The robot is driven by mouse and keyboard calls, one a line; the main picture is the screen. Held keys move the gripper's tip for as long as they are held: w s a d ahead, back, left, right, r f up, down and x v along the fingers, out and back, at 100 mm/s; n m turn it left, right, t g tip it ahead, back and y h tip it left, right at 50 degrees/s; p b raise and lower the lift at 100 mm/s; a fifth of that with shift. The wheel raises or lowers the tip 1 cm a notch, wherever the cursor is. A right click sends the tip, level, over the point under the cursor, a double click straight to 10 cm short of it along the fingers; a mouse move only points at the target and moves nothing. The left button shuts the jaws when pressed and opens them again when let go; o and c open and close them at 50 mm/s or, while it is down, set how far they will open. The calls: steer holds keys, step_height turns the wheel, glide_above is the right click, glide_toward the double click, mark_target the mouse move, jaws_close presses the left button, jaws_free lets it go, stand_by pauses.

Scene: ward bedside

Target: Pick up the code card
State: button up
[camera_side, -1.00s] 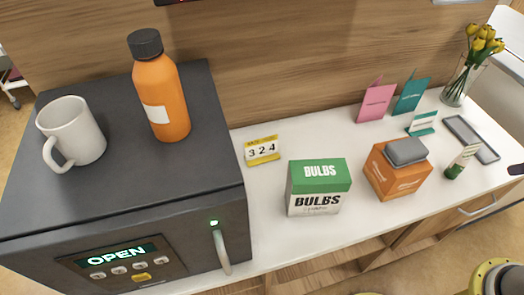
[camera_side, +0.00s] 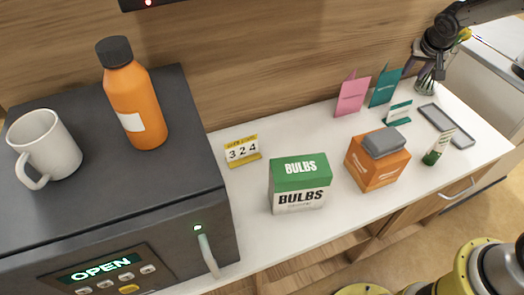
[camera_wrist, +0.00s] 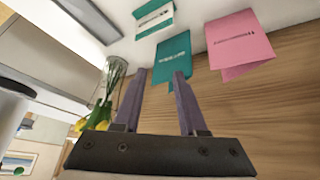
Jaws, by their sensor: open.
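The code card (camera_side: 242,151) is a small yellow and white card reading "324". In the side view it stands on the white counter, beside the dark safe and left of the bulbs box. My gripper (camera_wrist: 161,74) shows in the wrist view with its two fingers apart and nothing between them. In the side view my gripper is at the upper right by the yellow flowers, far from the card. The wrist view does not show the code card.
The green and white bulbs box (camera_side: 299,184), an orange box (camera_side: 377,170) with a grey item on top, and a small green tube (camera_side: 437,148) stand right of the card. Pink (camera_side: 352,96) and teal (camera_side: 384,88) cards stand behind. The safe (camera_side: 150,195) bears a mug and bottle.

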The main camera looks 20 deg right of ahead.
steer(key=w+a+f+n+g, duration=0.1)
steer(key=w+a+f+g, duration=0.15)
steer(key=w+f, duration=0.2)
steer(key=n+g+y, duration=0.4)
steer(key=n+y, duration=0.4)
steer(key=n, duration=1.6)
glide_toward(244, 145)
steer(key=shift+x, duration=4.5)
steer(key=shift+w+a, duration=0.15)
steer(key=shift+a, duration=0.05)
steer(key=shift+c, duration=0.3)
steer(key=shift+r, duration=0.1)
jaws_close()
